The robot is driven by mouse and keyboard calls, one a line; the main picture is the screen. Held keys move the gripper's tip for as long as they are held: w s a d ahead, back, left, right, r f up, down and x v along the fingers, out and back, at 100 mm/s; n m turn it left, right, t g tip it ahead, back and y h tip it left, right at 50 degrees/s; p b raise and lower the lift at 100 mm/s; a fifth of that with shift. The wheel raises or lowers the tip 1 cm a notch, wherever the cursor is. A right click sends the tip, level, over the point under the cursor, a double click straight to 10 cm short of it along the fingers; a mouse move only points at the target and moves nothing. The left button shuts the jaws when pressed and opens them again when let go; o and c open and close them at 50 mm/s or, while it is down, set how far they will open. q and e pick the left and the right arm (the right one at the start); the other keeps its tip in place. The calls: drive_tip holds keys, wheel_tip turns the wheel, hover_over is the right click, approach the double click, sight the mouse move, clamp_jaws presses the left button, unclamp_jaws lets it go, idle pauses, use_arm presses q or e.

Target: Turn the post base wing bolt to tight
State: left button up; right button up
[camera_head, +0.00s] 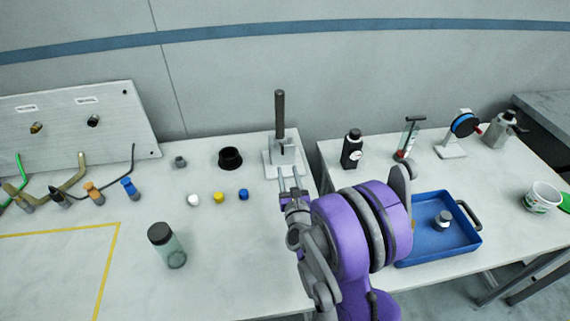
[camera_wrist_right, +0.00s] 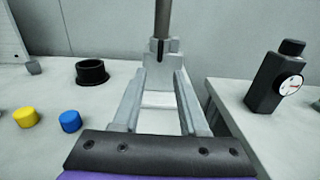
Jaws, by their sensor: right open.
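The post base (camera_head: 270,160) is a pale plate with a grey clamp block and a dark upright post (camera_head: 280,112), near the right edge of the left table. In the right wrist view, the clamp block (camera_wrist_right: 152,72) stands straight ahead with a dark narrow piece (camera_wrist_right: 160,50) on its front; whether this is the wing bolt I cannot tell. My right gripper (camera_head: 289,172) is open in front of the block, its two fingers (camera_wrist_right: 158,82) pointing at it with an empty gap between them. Contact is unclear. My left gripper is out of view.
A black ring (camera_head: 230,158) and white, yellow and blue caps (camera_head: 219,197) lie left of the post base.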

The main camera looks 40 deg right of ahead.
drive_tip(key=v, duration=0.2)
drive_tip(key=shift+s+a, duration=0.15)
drive_tip(key=shift+s, duration=0.1)
idle(0.4)
drive_tip(key=s+a+r+n+g+y+p, duration=0.1)
drive_tip(key=a+r+n+g+y+p, duration=0.2)
drive_tip(key=a+n+y, duration=1.05)
drive_tip(key=s+a+n+g+h+p, duration=0.1)
drive_tip(key=s+a+n+g+h, duration=0.1)
drive_tip(key=s+n, duration=0.6)
drive_tip(key=s+a+n+g+h+p, duration=0.1)
drive_tip(key=s+a+n+g, duration=0.4)
drive_tip(key=n, duration=1.5)
drive_tip(key=s+h, duration=0.1)
drive_tip(key=s, duration=0.3)
drive_tip(key=shift+a+f+h, duration=0.25)
drive_tip(key=shift+a+h, duration=0.05)
drive_tip(key=shift+h, duration=0.05)
drive_tip(key=shift+n, duration=0.25)
